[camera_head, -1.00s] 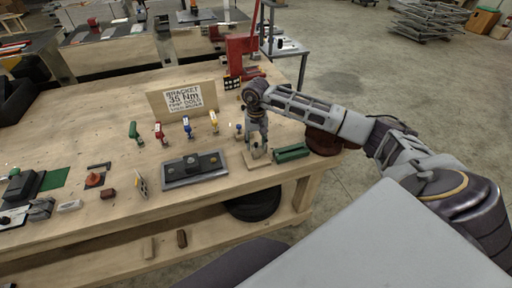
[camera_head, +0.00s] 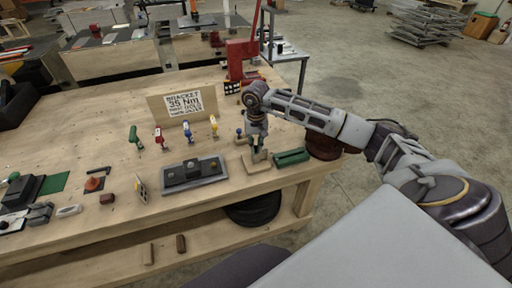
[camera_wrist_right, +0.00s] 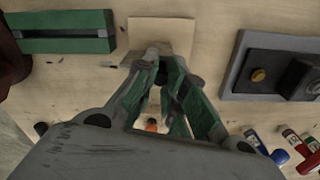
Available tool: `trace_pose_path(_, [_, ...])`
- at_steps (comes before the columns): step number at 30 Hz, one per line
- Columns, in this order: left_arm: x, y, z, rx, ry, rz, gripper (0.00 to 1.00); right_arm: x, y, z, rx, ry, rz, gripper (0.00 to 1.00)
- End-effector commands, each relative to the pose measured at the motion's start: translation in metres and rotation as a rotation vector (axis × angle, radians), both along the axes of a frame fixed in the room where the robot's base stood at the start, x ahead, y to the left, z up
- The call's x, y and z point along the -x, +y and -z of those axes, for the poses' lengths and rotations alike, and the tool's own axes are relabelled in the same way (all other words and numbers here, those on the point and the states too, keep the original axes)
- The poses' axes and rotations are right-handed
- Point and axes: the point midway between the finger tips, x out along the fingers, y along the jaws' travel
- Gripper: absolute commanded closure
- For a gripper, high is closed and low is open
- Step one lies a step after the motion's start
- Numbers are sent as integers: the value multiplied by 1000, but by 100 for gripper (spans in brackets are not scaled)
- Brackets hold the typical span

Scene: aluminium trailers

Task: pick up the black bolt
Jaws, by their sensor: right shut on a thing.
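My right gripper (camera_head: 259,156) is low over a small light wooden block (camera_head: 252,167) near the table's front right edge. In the right wrist view its green-lined fingers (camera_wrist_right: 165,62) come together over the wooden block (camera_wrist_right: 165,30). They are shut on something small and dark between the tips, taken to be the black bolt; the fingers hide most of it. I cannot tell whether it is clear of the block. My left gripper is not in view.
A green tray (camera_head: 292,157) lies right of the block. A grey plate with dark fittings (camera_head: 194,173) lies to its left. Coloured-handled tools (camera_head: 187,130) stand behind, before a sign board (camera_head: 183,102). A red stand (camera_head: 241,58) is at the back.

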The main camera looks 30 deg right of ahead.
Motion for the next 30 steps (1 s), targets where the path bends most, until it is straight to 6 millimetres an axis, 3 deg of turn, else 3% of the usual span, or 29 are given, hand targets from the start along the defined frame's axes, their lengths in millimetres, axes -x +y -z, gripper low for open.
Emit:
trace_pose_path(21, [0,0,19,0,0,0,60,0,0,-82,0,-2,0,100])
trace_pose_path(30, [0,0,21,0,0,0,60,0,0,-94,0,0,0,100])
